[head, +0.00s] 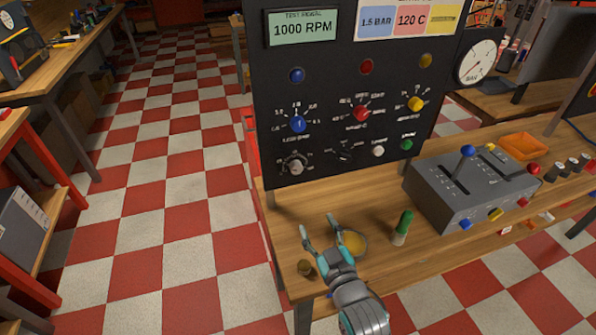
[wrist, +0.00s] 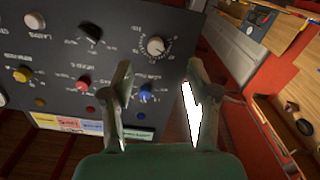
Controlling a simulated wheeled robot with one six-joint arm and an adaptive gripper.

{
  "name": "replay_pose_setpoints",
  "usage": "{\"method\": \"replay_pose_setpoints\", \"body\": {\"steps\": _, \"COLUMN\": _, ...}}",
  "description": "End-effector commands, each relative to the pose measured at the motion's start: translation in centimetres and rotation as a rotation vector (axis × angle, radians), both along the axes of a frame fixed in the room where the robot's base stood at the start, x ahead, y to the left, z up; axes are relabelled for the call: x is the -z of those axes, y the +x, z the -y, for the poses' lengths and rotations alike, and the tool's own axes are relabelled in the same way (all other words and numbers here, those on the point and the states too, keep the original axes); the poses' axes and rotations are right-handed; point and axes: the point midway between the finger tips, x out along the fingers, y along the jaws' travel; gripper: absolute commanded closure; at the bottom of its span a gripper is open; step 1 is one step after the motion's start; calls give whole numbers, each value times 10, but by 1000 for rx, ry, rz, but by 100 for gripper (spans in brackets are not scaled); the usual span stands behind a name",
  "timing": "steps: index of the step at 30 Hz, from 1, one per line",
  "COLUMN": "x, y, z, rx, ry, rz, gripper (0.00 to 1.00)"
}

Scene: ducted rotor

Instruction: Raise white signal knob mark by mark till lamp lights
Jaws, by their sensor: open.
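The white signal knob (head: 295,164) sits at the lower left of the black panel (head: 330,110), inside a ring of marks. It also shows upside down in the wrist view (wrist: 157,46), ahead of and between the fingertips. The pointer's exact mark is too small to read. A blue lamp (head: 297,75), a red lamp (head: 367,66) and a yellow lamp (head: 426,60) sit higher on the panel; none clearly glows. The display (head: 302,28) reads 1000 RPM. My gripper (head: 319,226) is open and empty, below and in front of the white knob, apart from it.
Blue (head: 298,124), red (head: 361,113) and yellow (head: 415,104) knobs are above the white one; a black knob (head: 345,152) is right of it. A green-capped bottle (head: 402,228), a yellow dish (head: 353,243) and a small brown object (head: 305,267) stand on the bench near my gripper.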

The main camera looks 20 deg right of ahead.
Motion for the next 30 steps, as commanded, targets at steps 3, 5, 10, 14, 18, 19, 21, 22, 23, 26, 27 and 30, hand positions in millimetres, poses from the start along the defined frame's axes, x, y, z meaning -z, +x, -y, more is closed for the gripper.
{"method": "replay_pose_setpoints", "body": {"steps": 3, "x": -24, "y": 29, "z": 0, "rx": 0, "ry": -16, "rz": 23, "gripper": 40}}
{"method": "replay_pose_setpoints", "body": {"steps": 5, "x": -31, "y": 38, "z": 0, "rx": 0, "ry": -23, "rz": 27, "gripper": 40}}
{"method": "replay_pose_setpoints", "body": {"steps": 10, "x": -42, "y": 51, "z": 0, "rx": -1, "ry": -32, "rz": 33, "gripper": 40}}
{"method": "replay_pose_setpoints", "body": {"steps": 14, "x": -43, "y": 59, "z": 0, "rx": 0, "ry": -33, "rz": 34, "gripper": 40}}
{"method": "replay_pose_setpoints", "body": {"steps": 18, "x": -43, "y": 76, "z": 0, "rx": 0, "ry": -33, "rz": 35, "gripper": 40}}
{"method": "replay_pose_setpoints", "body": {"steps": 19, "x": -43, "y": 81, "z": 0, "rx": 0, "ry": -33, "rz": 35, "gripper": 40}}
{"method": "replay_pose_setpoints", "body": {"steps": 21, "x": -43, "y": 93, "z": 0, "rx": 0, "ry": -33, "rz": 35, "gripper": 40}}
{"method": "replay_pose_setpoints", "body": {"steps": 22, "x": -43, "y": 98, "z": 0, "rx": 0, "ry": -33, "rz": 34, "gripper": 40}}
{"method": "replay_pose_setpoints", "body": {"steps": 23, "x": -43, "y": 104, "z": 0, "rx": 0, "ry": -33, "rz": 35, "gripper": 40}}
{"method": "replay_pose_setpoints", "body": {"steps": 26, "x": -43, "y": 121, "z": 0, "rx": 0, "ry": -33, "rz": 34, "gripper": 40}}
{"method": "replay_pose_setpoints", "body": {"steps": 27, "x": -43, "y": 127, "z": 0, "rx": 0, "ry": -33, "rz": 34, "gripper": 40}}
{"method": "replay_pose_setpoints", "body": {"steps": 30, "x": -43, "y": 140, "z": 0, "rx": 0, "ry": -33, "rz": 34, "gripper": 40}}
